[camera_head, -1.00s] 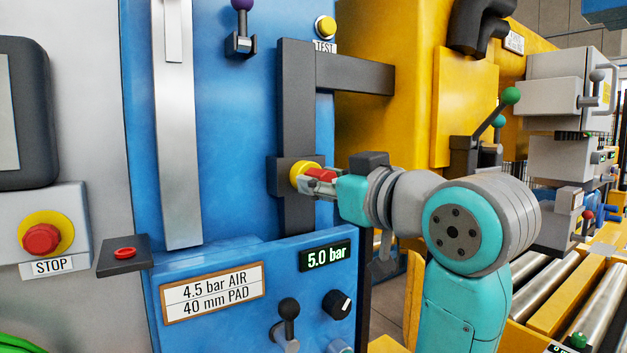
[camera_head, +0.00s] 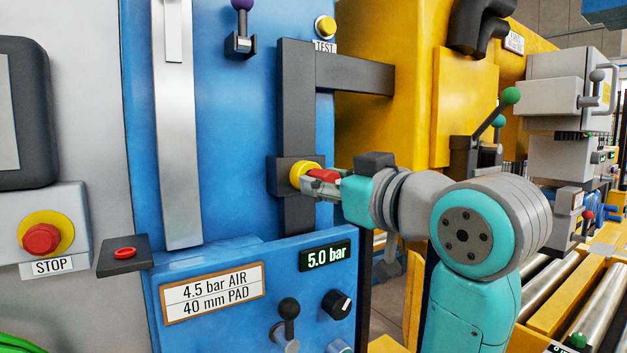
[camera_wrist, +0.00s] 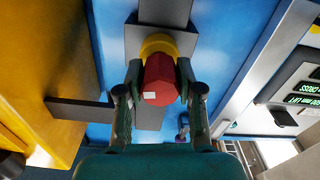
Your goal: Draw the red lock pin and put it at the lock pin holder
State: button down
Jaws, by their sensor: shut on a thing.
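The red lock pin (camera_head: 323,175) has a red hexagonal head (camera_wrist: 159,82) with a small pale patch, seen end-on in the wrist view. My gripper (camera_head: 318,183) is shut on it, one finger on each side (camera_wrist: 158,80). The head lies right in front of a yellow collar (camera_head: 303,173) on a dark block (camera_head: 283,178) of the blue machine. The pin's shaft is hidden, so how deep it sits in the collar cannot be told. A dark bracket with a red ring (camera_head: 125,253), which looks like the lock pin holder, is at the left.
A grey box with a red STOP button (camera_head: 41,239) is left of the bracket. A blue panel with a black-knobbed lever (camera_head: 288,312) and a 5.0 bar display (camera_head: 325,256) juts out below my gripper. A dark horizontal bar (camera_head: 355,75) is above it.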

jog(key=v, duration=0.6)
jog(key=shift+s, duration=0.2)
dwell(0.4)
jog(key=shift+d, duration=0.2)
